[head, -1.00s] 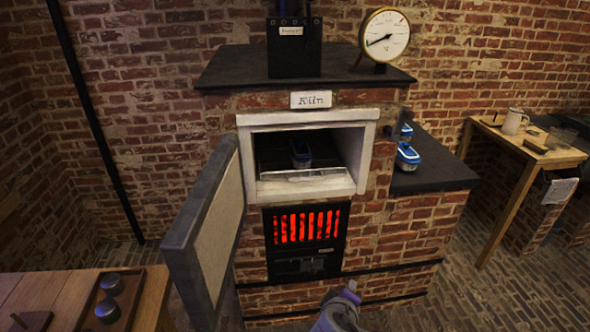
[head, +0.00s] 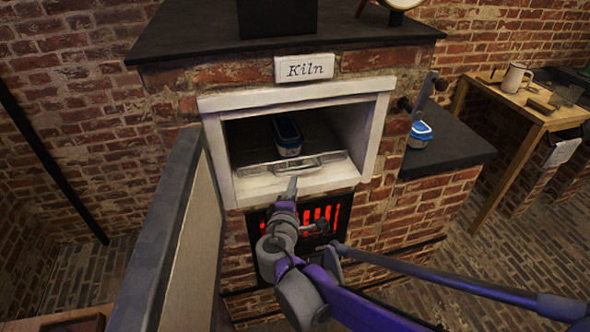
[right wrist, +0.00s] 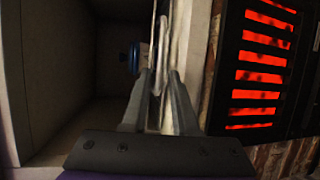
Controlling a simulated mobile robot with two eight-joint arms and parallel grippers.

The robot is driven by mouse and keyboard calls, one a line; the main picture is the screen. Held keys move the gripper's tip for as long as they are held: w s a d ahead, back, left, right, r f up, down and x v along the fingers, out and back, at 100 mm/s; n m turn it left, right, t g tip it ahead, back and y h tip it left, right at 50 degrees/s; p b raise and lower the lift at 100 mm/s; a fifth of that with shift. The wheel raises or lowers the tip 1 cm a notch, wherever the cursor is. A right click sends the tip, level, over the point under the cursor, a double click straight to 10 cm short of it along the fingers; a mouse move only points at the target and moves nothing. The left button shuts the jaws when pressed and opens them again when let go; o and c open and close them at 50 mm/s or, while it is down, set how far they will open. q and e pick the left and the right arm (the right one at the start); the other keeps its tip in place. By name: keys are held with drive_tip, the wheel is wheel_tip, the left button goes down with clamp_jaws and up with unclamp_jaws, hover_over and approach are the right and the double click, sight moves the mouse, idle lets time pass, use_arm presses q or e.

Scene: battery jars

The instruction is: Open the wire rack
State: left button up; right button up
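The wire rack (head: 262,168) lies inside the kiln's white-framed opening, its pale metal front edge and handle near the sill. A blue-lidded jar (head: 287,136) stands on it. My right gripper (head: 292,184) is just in front of and below the rack's front edge in the head view. In the right wrist view, a gap shows between the two fingers of my right gripper (right wrist: 161,82), and the rack's edge (right wrist: 166,38) runs up beyond and between their tips. Contact with the rack cannot be made out. My left gripper is not in view.
The kiln's thick door (head: 165,240) stands swung open on the left. A glowing red grate (head: 328,214) is below the opening. A dark ledge (head: 450,150) on the right holds another blue-lidded jar (head: 420,134). A wooden table (head: 545,112) with a mug stands farther right.

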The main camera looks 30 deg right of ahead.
sight(297, 173)
drive_tip(key=x, duration=0.8)
drive_tip(key=shift+w+d+f+b, duration=0.1)
drive_tip(key=shift+w+d+b, duration=0.15)
drive_tip(key=shift+b, duration=0.15)
clamp_jaws()
idle(0.9)
